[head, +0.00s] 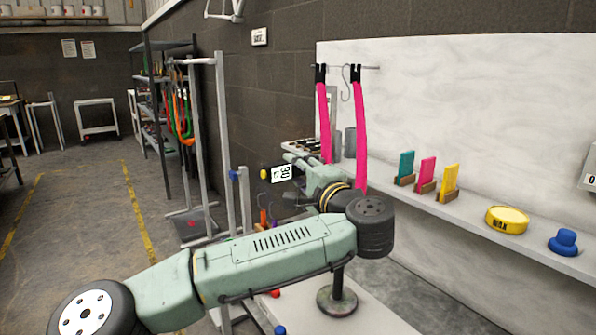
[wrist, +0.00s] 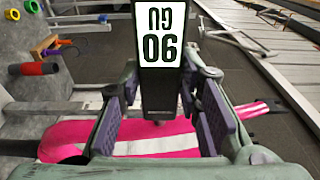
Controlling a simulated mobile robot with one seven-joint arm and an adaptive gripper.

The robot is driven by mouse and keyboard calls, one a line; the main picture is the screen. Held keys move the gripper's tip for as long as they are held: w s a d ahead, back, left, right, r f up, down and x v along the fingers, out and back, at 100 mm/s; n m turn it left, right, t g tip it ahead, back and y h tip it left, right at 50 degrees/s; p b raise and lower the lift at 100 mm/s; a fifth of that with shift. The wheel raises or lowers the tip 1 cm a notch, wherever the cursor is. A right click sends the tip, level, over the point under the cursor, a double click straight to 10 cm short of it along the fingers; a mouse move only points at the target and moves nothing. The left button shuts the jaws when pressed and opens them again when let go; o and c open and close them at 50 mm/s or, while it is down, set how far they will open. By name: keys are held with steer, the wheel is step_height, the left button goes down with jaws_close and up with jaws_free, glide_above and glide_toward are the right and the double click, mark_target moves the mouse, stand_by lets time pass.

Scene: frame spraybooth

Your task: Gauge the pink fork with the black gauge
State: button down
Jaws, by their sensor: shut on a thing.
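The pink fork (head: 359,125) hangs from a rail by black clips in the head view, with two long pink legs. In the wrist view, pink bands of it (wrist: 75,137) lie behind my gripper (wrist: 163,95). My gripper is shut on the black gauge (wrist: 159,105), which has a white label with black characters. The label end of the gauge (head: 281,173) shows in the head view, left of the fork's legs. The gauge's far end is hidden, and I cannot tell if it touches the fork. My arm hides the fork's lower part in the head view.
An empty hook (head: 345,82) hangs between the fork's legs. A grey metal frame (head: 224,130) stands to the left.

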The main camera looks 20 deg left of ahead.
mark_target(267, 176)
steer(key=shift+s+a+b, duration=0.5)
steer(key=shift+s+a, duration=0.6)
steer(key=shift+s, duration=0.25)
steer(key=shift+s+a+b, duration=0.5)
steer(key=shift+s+a, duration=0.55)
steer(key=shift+s, duration=0.3)
steer(key=shift+s+a, duration=0.3)
steer(key=shift+s, duration=0.15)
